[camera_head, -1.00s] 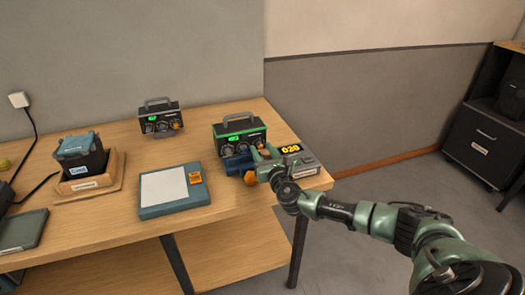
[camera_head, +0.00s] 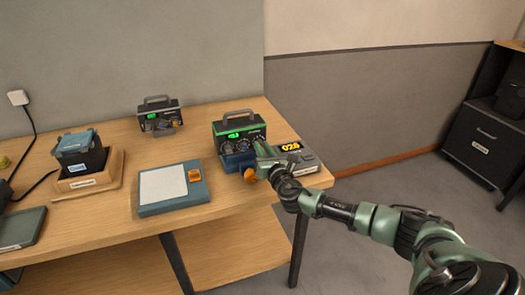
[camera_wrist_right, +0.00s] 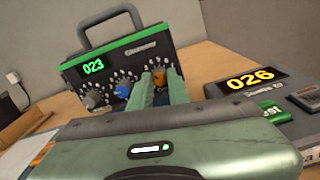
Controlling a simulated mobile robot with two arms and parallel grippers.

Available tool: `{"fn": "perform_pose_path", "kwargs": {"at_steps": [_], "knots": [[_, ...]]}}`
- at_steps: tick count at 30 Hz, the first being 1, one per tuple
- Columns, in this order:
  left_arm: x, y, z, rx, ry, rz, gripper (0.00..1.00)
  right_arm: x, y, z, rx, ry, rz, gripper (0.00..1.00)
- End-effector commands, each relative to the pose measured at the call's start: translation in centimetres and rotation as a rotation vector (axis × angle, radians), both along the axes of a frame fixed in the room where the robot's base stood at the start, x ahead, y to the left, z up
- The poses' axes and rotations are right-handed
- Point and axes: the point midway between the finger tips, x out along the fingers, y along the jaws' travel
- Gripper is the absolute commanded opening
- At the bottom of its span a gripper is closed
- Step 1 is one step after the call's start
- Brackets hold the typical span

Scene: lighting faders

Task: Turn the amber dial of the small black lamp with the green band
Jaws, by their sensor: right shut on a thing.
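The small black lamp with the green band (camera_head: 238,126) stands upright at the right end of the table, with a handle on top. In the right wrist view the lamp (camera_wrist_right: 130,55) shows a green display reading 023, a grey dial (camera_wrist_right: 95,100), a blue dial (camera_wrist_right: 123,90) and the amber dial (camera_wrist_right: 159,78). My right gripper (camera_head: 256,150) is at the lamp's front, its fingers shut on the amber dial, which is partly hidden between them. My left gripper is not in view.
A grey box with a yellow display (camera_wrist_right: 250,78) reading 026 stands right of the lamp. A second black lamp (camera_head: 160,117) without a green band stands further left. A blue-grey pad (camera_head: 170,189) lies in front, and a wooden tray (camera_head: 88,184) holds a dark container.

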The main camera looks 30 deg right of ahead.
Motion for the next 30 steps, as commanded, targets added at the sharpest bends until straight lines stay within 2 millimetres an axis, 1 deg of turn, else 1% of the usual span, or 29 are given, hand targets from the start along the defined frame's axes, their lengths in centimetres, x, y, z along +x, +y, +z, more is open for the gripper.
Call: {"fn": "perform_pose_path", "kwargs": {"at_steps": [1, 12, 21, 30], "knots": [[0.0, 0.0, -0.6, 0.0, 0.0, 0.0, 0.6, 0.0, 0.1, -0.4, 0.039, -0.009, 0.0, 0.0], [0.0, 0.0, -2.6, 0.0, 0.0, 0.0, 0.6, 0.0, 0.0, -0.3, 0.377, -0.091, -0.001, 0.0], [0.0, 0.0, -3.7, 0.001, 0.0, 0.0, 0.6, 0.0, 0.0, -0.2, 0.655, -0.158, -0.002, 0.0], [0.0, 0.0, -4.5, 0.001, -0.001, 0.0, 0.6, 0.0, 0.0, -0.1, 0.931, -0.224, -0.002, 0.0]]}}
